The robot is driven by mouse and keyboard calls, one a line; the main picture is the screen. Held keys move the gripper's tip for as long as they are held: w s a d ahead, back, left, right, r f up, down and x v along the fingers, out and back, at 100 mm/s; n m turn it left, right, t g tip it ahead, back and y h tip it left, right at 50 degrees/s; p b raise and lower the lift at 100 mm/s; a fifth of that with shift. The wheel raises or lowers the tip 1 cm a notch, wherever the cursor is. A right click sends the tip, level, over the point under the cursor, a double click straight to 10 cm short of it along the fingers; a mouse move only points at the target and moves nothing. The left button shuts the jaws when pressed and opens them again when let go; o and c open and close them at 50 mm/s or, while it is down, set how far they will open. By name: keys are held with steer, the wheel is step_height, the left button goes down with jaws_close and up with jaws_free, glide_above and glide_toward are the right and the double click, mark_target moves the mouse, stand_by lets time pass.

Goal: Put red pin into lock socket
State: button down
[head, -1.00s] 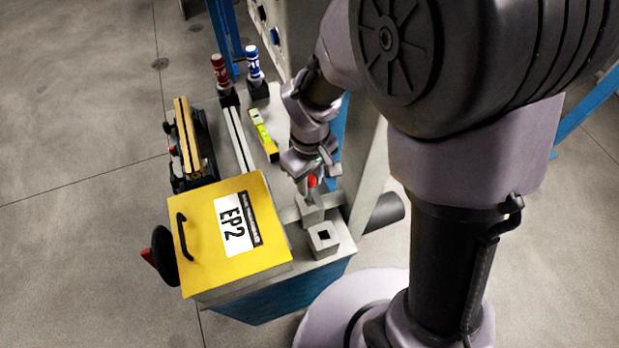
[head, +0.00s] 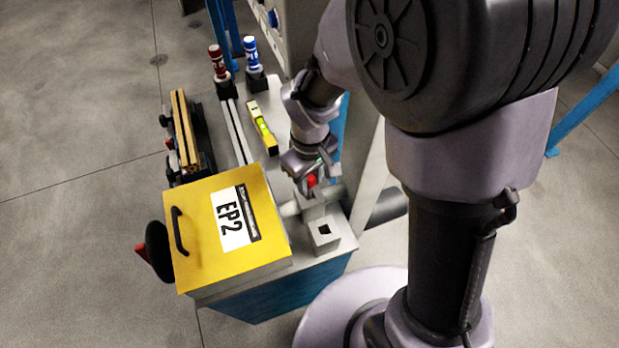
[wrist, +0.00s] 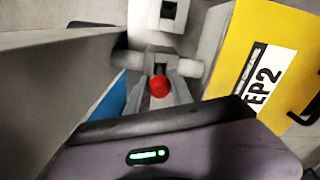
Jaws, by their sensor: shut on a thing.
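The red pin (head: 311,181) is held in my gripper (head: 313,187), with its round red head showing. In the wrist view the red head (wrist: 160,86) sits between the jaws (wrist: 160,97), which are shut on it. Directly below is a grey block (head: 313,210) with a horizontal grey bar (wrist: 186,67) at it. The pin's lower end is hidden, so I cannot tell whether it is inside this block. A second grey block with a square hole (head: 324,240) stands just in front, empty. It also shows in the wrist view (wrist: 152,14). Which block is the lock socket is unclear.
A yellow EP2 box (head: 195,255) with a black handle stands close on the left. A yellow level (head: 262,128) lies behind on the bench. Red (head: 216,58) and blue (head: 250,52) handled items stand at the back. A grey upright panel (wrist: 60,75) is close beside my gripper.

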steer(key=shift+f, duration=0.1)
steer(key=shift+f+b, duration=0.85)
steer(key=shift+c, duration=2.4)
jaws_free()
steer(key=shift+r, duration=0.15)
step_height(320, 180, up, 8)
steer(key=p, duration=0.6)
steer(key=shift+p, duration=0.4)
